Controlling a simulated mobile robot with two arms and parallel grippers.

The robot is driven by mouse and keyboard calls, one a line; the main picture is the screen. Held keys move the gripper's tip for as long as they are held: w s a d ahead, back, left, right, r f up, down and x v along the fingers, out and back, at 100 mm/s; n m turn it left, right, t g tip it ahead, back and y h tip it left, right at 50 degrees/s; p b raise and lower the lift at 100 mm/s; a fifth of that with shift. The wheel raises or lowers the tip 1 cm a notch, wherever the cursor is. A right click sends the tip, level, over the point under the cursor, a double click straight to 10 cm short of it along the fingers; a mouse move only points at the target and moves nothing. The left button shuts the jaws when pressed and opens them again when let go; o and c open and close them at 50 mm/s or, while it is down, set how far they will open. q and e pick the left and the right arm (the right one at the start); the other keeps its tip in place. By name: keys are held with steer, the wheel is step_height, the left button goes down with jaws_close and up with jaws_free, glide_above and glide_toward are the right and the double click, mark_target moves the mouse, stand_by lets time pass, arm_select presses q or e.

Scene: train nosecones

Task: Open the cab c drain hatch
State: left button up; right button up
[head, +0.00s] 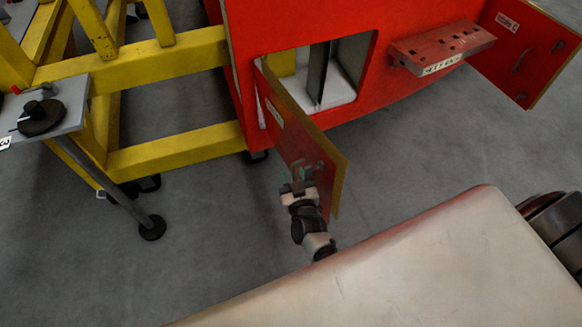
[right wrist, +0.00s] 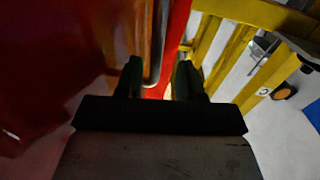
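The red cab (head: 300,20) has a square opening. A red hatch door (head: 290,135) with a yellowish edge is hinged at the opening's left side and stands swung well out. Its small label is too blurred to read. My right gripper (head: 299,180) is at the lower outer part of this door, by its small handle. In the right wrist view, the two dark fingers of my right gripper (right wrist: 158,80) stand apart, with a metal bar and the red panel beyond the gap. I cannot tell whether they touch the handle. My left gripper is not in view.
A second red door (head: 525,45) stands open at the far right, beside a red ledge (head: 440,46). A yellow frame (head: 175,155) stands left of the cab. A grey stand with a black disc (head: 42,117) is at the left. The grey floor (head: 215,235) in front is clear.

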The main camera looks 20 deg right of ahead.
steer(key=s+a+p, duration=0.1)
steer(key=s+p, duration=0.1)
steer(key=s, duration=0.6)
steer(key=shift+s+a+r, duration=0.15)
steer(key=shift+r, duration=0.05)
